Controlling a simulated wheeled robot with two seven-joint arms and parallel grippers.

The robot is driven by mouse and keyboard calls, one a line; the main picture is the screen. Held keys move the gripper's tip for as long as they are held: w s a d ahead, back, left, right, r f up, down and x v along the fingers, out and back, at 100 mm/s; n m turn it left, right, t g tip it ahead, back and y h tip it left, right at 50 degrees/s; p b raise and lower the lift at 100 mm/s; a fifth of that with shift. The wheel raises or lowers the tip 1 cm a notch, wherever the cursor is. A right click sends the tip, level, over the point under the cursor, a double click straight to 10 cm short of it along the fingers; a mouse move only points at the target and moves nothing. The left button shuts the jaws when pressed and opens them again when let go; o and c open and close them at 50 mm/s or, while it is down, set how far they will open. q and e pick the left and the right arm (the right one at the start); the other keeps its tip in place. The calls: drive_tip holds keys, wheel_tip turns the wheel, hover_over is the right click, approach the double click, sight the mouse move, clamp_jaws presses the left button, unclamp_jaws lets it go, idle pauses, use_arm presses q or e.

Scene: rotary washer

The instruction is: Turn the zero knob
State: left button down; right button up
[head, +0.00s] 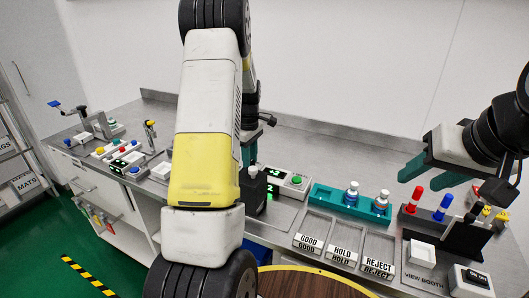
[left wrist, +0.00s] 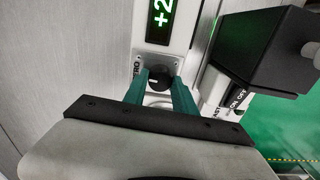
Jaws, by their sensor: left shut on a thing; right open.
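The zero knob (left wrist: 159,76) is a small round black knob with a white mark, on a pale panel just below a green display (left wrist: 160,17) reading "+2". A partly hidden label ending in "RO" is beside it. My left gripper (left wrist: 160,88) has its two teal fingers shut on the knob, one on each side, in the left wrist view. In the head view my own left arm hides the knob and most of that gripper. My right gripper (head: 428,172) is open and empty, above the right part of the bench.
A dark box (left wrist: 263,45) stands close to the right of the knob. In the head view a green button (head: 297,180), a teal rack with bottles (head: 345,205), labelled trays (head: 343,250) and a view booth (head: 440,240) lie to the right.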

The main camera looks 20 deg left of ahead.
use_arm(q)
drive_tip(key=m, duration=0.3)
drive_tip(key=shift+m, duration=2.1)
drive_tip(key=c, duration=1)
unclamp_jaws()
wheel_tip(320, 180, up, 7)
drive_tip(key=shift+r, duration=0.4)
